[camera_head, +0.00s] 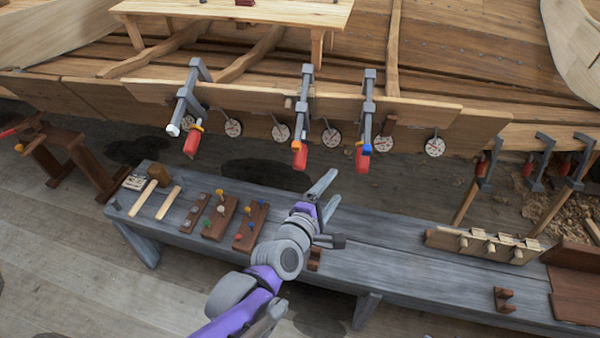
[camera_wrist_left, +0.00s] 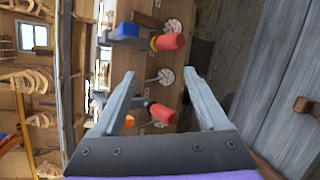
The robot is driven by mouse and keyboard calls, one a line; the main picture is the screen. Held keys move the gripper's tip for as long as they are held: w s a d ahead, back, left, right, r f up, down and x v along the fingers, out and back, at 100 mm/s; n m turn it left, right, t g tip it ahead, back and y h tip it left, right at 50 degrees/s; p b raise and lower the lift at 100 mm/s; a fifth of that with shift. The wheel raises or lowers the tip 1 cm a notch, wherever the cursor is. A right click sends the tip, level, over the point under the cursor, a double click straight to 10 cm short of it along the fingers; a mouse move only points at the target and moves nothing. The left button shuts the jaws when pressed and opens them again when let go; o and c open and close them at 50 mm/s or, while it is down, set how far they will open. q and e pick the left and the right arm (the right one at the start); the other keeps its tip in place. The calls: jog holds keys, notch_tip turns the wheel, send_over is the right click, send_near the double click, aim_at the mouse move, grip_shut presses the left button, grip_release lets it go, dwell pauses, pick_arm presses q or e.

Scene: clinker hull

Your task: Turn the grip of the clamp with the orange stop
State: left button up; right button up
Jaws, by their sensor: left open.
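Three bar clamps with red grips hang on the hull plank in the head view. The middle clamp (camera_head: 304,95) has an orange stop (camera_head: 296,146) and a red grip (camera_head: 300,158) at its lower end. In the left wrist view its red grip (camera_wrist_left: 162,113) shows between my fingers, farther off, and its orange stop (camera_wrist_left: 129,121) is partly hidden by a finger. My left gripper (camera_head: 336,185) is open and empty, below and right of that grip, apart from it. My right gripper is not in view.
The right clamp has a blue stop (camera_head: 367,149); the left clamp has a whitish stop (camera_head: 172,130). Several round dials (camera_head: 332,137) hang along the plank. A grey bench (camera_head: 390,245) below carries mallets, peg blocks and a wooden rack (camera_head: 480,246).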

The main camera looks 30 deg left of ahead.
pick_arm(q)
jog(key=w+a+f+n+t+y+b, duration=0.25)
jog(key=a+f+n+y, duration=0.2)
jog(key=n, duration=0.55)
jog(key=n+g+y+b, duration=0.2)
jog(key=n+y+b, duration=0.15)
jog(key=n, duration=0.45)
send_near(300, 159)
notch_tip(300, 159, down, 2)
jog(key=w, duration=0.1)
jog(key=x, duration=1)
jog(key=shift+w+a+r, duration=0.1)
jog(key=shift+a+r, duration=0.05)
jog(key=shift+a, duration=0.25)
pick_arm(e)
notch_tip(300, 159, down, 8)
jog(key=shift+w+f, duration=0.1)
pick_arm(q)
grip_shut()
